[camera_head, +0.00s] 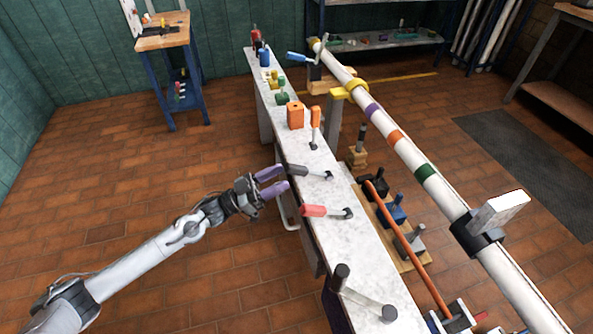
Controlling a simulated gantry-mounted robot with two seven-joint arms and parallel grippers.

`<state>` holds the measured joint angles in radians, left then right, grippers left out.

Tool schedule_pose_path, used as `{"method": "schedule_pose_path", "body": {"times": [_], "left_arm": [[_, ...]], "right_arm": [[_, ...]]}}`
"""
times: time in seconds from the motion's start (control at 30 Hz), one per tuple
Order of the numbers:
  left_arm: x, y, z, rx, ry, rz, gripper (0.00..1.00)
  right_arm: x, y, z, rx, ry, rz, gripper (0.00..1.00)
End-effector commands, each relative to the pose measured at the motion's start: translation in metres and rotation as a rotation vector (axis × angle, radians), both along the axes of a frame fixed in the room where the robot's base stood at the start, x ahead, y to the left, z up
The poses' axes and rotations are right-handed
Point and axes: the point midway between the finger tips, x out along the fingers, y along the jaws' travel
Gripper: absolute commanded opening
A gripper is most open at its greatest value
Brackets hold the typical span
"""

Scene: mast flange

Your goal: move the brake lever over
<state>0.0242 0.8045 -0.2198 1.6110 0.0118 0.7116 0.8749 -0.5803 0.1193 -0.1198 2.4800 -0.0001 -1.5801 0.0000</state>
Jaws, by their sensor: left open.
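Several hand levers are mounted along the long pale bench. They include a lever with a dark grey handle (297,170), one with a red handle (313,211), an upright one with an orange handle (315,117) and a dark one (341,277) at the near end. I cannot tell which of them is the brake lever. My left gripper (284,178) reaches in from the left with its purple fingers open. Its fingertips are beside the end of the dark grey handle; I cannot tell whether they touch. My right gripper is out of view.
The pale bench (357,242) also bears an orange block (296,115) and several small coloured items. A long striped mast (445,190) runs along its right side. A wooden board (411,262) with clamps lies between them. Brick floor left of the bench is open.

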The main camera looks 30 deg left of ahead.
Motion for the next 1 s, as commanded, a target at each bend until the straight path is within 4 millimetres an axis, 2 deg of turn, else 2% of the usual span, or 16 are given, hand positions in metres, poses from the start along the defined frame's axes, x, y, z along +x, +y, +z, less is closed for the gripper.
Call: {"method": "schedule_pose_path", "body": {"times": [0.1, 0.4, 0.83, 0.87, 1.0], "left_arm": [[0.015, -0.013, 0.006, -0.002, -0.005, -0.002, 0.51], [0.039, -0.033, 0.020, -0.001, -0.002, -0.001, 0.51], [0.044, -0.038, 0.024, -0.001, 0.001, 0.000, 0.51], [0.044, -0.038, 0.024, -0.001, 0.001, 0.000, 0.50], [0.044, -0.038, 0.024, -0.001, 0.001, 0.000, 0.28]], "right_arm": [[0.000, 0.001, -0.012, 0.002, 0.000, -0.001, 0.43], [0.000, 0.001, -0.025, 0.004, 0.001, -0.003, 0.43], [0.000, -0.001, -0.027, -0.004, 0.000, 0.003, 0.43], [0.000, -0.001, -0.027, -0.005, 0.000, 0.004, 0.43], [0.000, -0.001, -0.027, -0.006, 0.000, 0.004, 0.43]]}}
